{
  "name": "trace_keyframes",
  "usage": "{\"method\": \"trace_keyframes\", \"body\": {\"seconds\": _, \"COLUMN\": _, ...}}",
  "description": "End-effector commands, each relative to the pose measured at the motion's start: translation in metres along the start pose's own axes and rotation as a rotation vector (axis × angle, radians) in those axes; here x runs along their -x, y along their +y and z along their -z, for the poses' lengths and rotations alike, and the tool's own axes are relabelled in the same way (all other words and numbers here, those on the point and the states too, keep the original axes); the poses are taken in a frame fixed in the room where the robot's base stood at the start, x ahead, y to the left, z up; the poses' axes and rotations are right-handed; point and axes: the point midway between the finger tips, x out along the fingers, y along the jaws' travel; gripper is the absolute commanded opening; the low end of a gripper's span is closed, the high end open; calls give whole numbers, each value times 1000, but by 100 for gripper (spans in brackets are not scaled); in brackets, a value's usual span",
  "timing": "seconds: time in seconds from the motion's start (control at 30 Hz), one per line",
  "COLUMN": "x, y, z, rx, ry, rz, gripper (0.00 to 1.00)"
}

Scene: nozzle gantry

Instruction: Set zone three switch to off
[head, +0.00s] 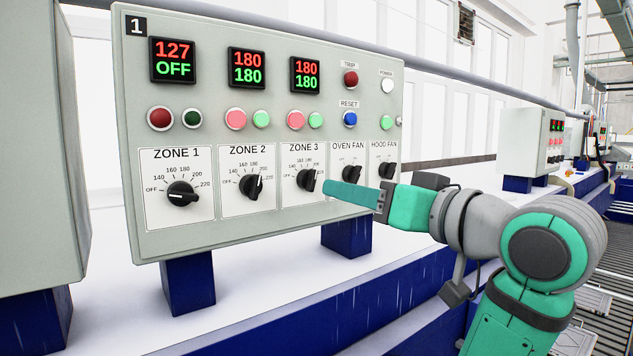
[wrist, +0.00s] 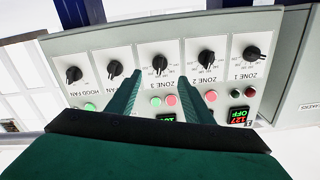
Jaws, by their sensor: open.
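The zone 3 switch (head: 307,181) is a black rotary knob on a white plate, below a display reading 180 over 180. Its pointer leans up and right, away from the OFF mark. In the wrist view the picture is upside down and the zone 3 knob (wrist: 160,63) sits between and just beyond the fingertips. My gripper (head: 326,188) reaches in from the right, its teal fingertips close to the knob. The wrist view shows my gripper (wrist: 161,76) open and empty, with its two fingers apart. I cannot tell whether a finger touches the knob.
The zone 2 knob (head: 251,186) is left of zone 3, the oven fan knob (head: 364,173) right. The zone 1 knob (head: 182,194) is far left, its display reading OFF. Lit buttons and a blue reset button (head: 350,118) sit above. The panel (head: 270,30) stands on blue legs.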

Motion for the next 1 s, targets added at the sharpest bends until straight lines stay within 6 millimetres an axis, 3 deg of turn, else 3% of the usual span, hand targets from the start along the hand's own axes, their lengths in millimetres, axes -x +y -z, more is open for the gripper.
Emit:
{"method": "trace_keyframes", "body": {"seconds": 0.6, "x": -92, "y": 0, "z": 0, "rx": -1, "ry": -1, "rz": 1, "gripper": 47}}
{"method": "trace_keyframes", "body": {"seconds": 1.0, "x": -104, "y": 0, "z": 0, "rx": 0, "ry": 0, "rz": 0, "gripper": 47}}
